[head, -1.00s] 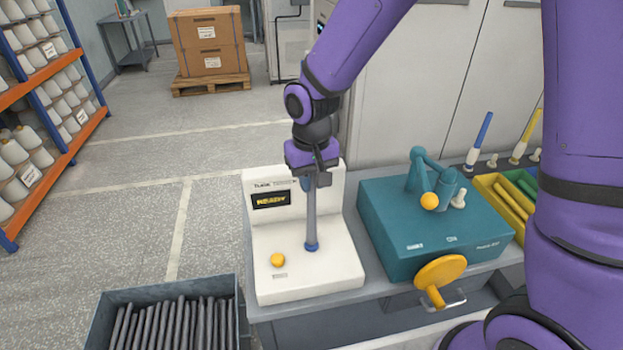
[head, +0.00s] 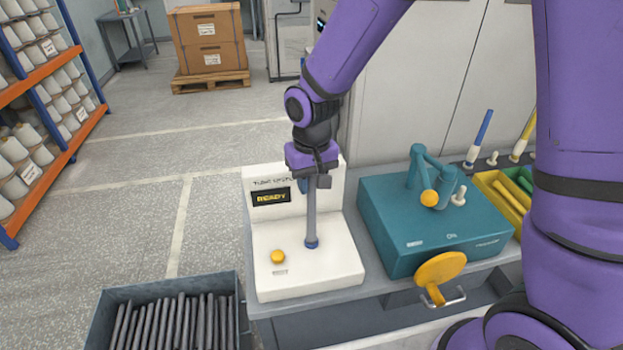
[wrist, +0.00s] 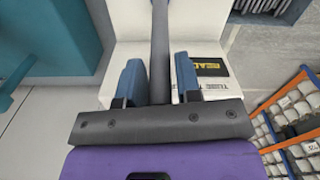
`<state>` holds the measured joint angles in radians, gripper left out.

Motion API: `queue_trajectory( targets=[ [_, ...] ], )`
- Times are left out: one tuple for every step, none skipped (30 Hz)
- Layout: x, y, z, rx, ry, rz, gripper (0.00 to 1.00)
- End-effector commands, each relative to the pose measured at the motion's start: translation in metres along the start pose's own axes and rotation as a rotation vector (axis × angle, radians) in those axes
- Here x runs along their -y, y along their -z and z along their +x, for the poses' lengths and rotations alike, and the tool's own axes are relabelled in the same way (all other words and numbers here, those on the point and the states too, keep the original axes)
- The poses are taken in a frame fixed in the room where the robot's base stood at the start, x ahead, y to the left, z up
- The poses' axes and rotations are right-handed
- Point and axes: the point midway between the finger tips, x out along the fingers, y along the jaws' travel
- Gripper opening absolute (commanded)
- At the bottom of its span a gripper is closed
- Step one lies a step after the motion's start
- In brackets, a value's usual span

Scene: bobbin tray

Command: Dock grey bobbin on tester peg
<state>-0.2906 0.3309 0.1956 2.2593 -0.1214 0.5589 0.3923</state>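The grey bobbin (head: 312,215) is a long thin tube standing upright on the white tester (head: 340,262). A blue collar shows at its foot, on the tester's top face; the peg itself is hidden. My gripper (head: 313,184) is over the bobbin's upper end, pointing down. In the wrist view the bobbin (wrist: 160,50) runs between my gripper's two blue finger pads (wrist: 159,80), with a gap on each side. My gripper is open around the bobbin and does not hold it. The tester's screen (head: 271,197) reads READY.
A yellow button (head: 278,256) sits on the tester, left of the bobbin. A teal machine (head: 395,238) with a yellow handwheel (head: 440,269) stands to the right. A grey bin (head: 112,312) of grey tubes is at front left.

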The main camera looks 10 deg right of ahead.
Motion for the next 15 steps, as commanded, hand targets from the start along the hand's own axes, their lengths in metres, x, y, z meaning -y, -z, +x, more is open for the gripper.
queue_trajectory(
  targets=[
    [0.000,0.000,0.000,0.000,0.000,0.000,0.31],
    [0.000,0.000,0.000,0.000,0.000,0.000,0.31],
    [0.000,0.000,0.000,0.000,0.000,0.000,0.31],
    [0.000,0.000,0.000,0.000,0.000,0.000,0.31],
    [0.000,0.000,0.000,0.000,0.000,0.000,0.31],
    [0.000,0.000,0.000,0.000,0.000,0.000,0.31],
    [0.000,0.000,0.000,0.000,0.000,0.001,0.31],
    [0.000,0.000,-0.001,0.000,0.000,0.001,0.31],
    [0.000,0.000,-0.002,0.000,0.000,0.001,0.31],
    [0.000,0.000,-0.004,-0.001,0.000,0.001,0.31],
    [0.000,0.000,-0.005,0.000,0.000,0.001,0.31],
    [0.000,0.000,-0.008,0.000,0.000,0.002,0.31],
    [0.000,0.000,-0.010,0.000,0.000,0.002,0.31],
    [0.000,0.000,-0.012,-0.001,0.000,0.002,0.31],
    [0.000,0.000,-0.015,-0.001,0.000,0.002,0.31]
  ],
)
